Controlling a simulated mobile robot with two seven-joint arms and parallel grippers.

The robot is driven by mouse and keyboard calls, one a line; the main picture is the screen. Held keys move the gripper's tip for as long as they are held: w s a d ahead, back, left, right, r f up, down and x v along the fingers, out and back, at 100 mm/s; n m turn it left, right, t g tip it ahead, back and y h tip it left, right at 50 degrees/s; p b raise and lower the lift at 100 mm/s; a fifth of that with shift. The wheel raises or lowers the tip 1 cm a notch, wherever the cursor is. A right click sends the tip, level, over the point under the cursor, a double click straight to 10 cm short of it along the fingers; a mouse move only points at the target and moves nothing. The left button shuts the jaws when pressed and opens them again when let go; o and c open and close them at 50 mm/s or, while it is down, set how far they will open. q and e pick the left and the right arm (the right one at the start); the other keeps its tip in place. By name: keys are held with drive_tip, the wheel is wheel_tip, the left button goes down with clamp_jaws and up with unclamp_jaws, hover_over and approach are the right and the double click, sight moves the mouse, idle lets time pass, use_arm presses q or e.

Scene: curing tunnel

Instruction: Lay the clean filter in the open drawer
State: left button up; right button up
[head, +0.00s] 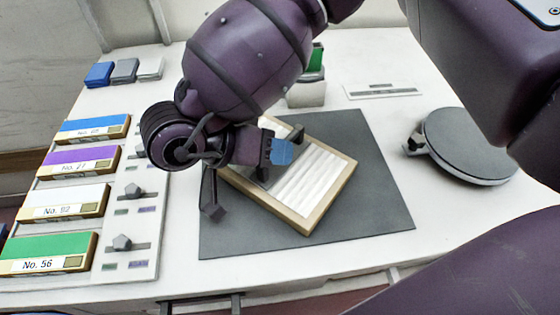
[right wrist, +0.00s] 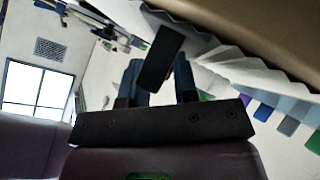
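The filter (head: 320,178), with white pleats in a pale wooden frame, is over the dark grey mat (head: 380,205) in the head view; I cannot tell whether it touches the mat. My right gripper (head: 279,152) is over the filter's upper left part and hides some of it. In the right wrist view, the blue fingers of this gripper (right wrist: 158,83) stand apart with a black block (right wrist: 162,55) across the gap; whether they clamp it is unclear. The frame and pleats (right wrist: 228,66) show close by at upper right. My left gripper is not in view. No open drawer is clearly visible.
Coloured, numbered cartridges (head: 81,160) stand in a rack at the left, beside a panel with knobs (head: 123,243). A round dark plate (head: 468,143) is at the right. A small bin with a green item (head: 306,95) stands behind. The mat's right part is bare.

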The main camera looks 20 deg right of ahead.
drive_tip(key=shift+r, duration=0.1)
clamp_jaws()
